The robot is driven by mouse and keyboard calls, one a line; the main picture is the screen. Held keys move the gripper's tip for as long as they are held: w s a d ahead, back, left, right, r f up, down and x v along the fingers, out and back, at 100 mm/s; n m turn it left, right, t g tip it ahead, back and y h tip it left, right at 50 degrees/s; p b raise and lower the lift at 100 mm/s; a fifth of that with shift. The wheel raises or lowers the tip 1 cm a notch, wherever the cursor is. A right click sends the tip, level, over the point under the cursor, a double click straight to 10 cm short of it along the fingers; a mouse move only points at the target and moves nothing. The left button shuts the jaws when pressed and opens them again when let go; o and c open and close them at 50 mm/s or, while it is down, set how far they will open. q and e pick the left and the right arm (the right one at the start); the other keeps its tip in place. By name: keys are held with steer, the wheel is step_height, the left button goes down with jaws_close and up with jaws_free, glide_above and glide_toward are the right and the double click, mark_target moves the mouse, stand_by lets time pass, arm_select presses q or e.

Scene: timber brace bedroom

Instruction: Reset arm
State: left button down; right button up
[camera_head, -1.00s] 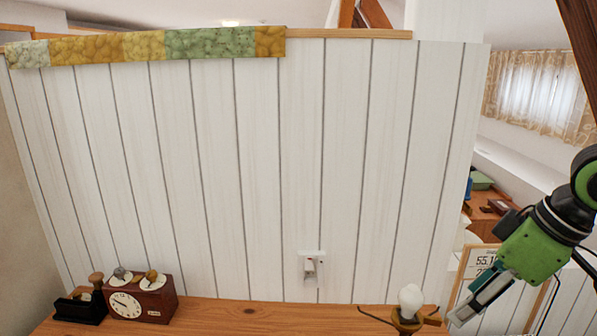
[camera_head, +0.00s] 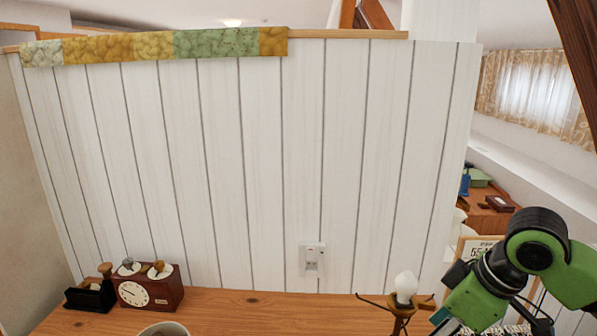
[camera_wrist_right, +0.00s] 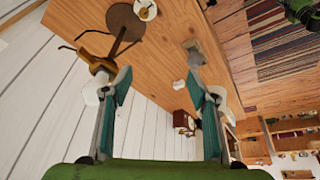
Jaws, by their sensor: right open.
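My right gripper (camera_head: 447,322) is at the lower right of the head view, beside the lamp with a white bulb (camera_head: 406,286); its arm bends down from the right. The wrist view shows its two fingers (camera_wrist_right: 160,82) spread wide apart with nothing held between them. In that view the lamp's brown holder (camera_wrist_right: 100,62) and round base (camera_wrist_right: 125,25) lie behind and above the left finger. I cannot tell whether they touch. My left gripper does not show in the head view.
A wooden tabletop (camera_head: 240,308) runs along the white plank wall (camera_head: 220,180). A brown clock (camera_head: 150,290), a black holder (camera_head: 90,297) and a white bowl (camera_head: 165,329) stand on it. A wall socket (camera_head: 312,258) is above. A framed sign (camera_head: 478,250) is behind my right arm.

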steer(key=s+a+f+m+y, duration=0.1)
steer(key=s+a+f, duration=0.35)
steer(key=f, duration=0.45)
steer(key=s+a+f+m, duration=0.1)
steer(key=s+a+f, duration=0.2)
steer(key=a+f, duration=0.5)
steer(key=s+d+f+m+h, duration=0.45)
steer(key=s+d+f, duration=0.55)
steer(key=s, duration=0.4)
step_height(320, 180, down, 26)
steer(key=s+g, duration=0.1)
steer(key=s, duration=0.1)
steer(key=s+d+f+g, duration=0.1)
steer(key=s+d+f, duration=0.1)
steer(key=s+f, duration=1.4)
steer(key=shift+s+d+f+y, duration=0.3)
steer(key=shift+s+d+y, duration=0.05)
steer(key=shift+d, duration=0.05)
